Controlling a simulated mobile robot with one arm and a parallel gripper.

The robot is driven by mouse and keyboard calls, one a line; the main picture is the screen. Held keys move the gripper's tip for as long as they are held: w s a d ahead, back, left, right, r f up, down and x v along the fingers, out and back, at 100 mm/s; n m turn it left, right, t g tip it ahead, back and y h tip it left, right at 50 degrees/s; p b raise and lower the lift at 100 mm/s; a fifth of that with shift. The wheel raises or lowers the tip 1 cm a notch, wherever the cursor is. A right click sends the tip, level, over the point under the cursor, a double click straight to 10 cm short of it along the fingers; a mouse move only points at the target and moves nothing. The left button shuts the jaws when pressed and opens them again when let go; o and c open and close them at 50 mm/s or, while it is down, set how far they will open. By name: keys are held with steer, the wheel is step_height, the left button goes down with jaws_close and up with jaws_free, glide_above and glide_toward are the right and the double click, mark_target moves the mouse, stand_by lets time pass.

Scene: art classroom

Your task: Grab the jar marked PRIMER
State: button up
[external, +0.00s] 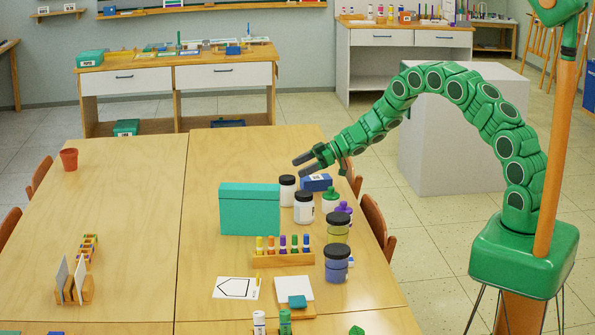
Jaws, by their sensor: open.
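Several jars stand on the right part of the table. A white jar with a black lid (287,191) stands beside the teal box, and a second white jar with a black lid and a dark label patch (304,209) stands just in front of it. The lettering is too small to read, so I cannot tell which jar is marked PRIMER. My gripper (299,161) is open and empty, pointing left, above and behind the white jars. It appears apart from them.
A teal box (249,210) stands left of the jars. A blue box (316,183), green-lidded jar (331,201), purple-lidded jar (344,214), yellow jar (338,232) and blue jar (336,268) crowd the right. A marker rack (283,259) is in front. The left table (120,215) is mostly clear.

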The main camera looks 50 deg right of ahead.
mark_target(287, 177)
steer(key=shift+s+a+f+g+y, duration=0.15)
steer(key=shift+s+a+f+y, duration=0.1)
steer(key=shift+a+f, duration=0.15)
steer(key=shift+s+a+f+g+y, duration=0.15)
steer(key=shift+a+f+y, duration=0.1)
steer(key=shift+f, duration=0.15)
steer(key=shift+x, duration=1.3)
steer(key=shift+r+x, duration=0.15)
steer(key=shift+x, duration=0.8)
steer(key=shift+r+x, duration=0.15)
steer(key=shift+x, duration=1.6)
steer(key=shift+s, duration=0.1)
steer(key=shift+c, duration=0.3)
steer(key=c, duration=1.3)
steer(key=shift+o, duration=0.2)
steer(key=shift+r, duration=0.1)
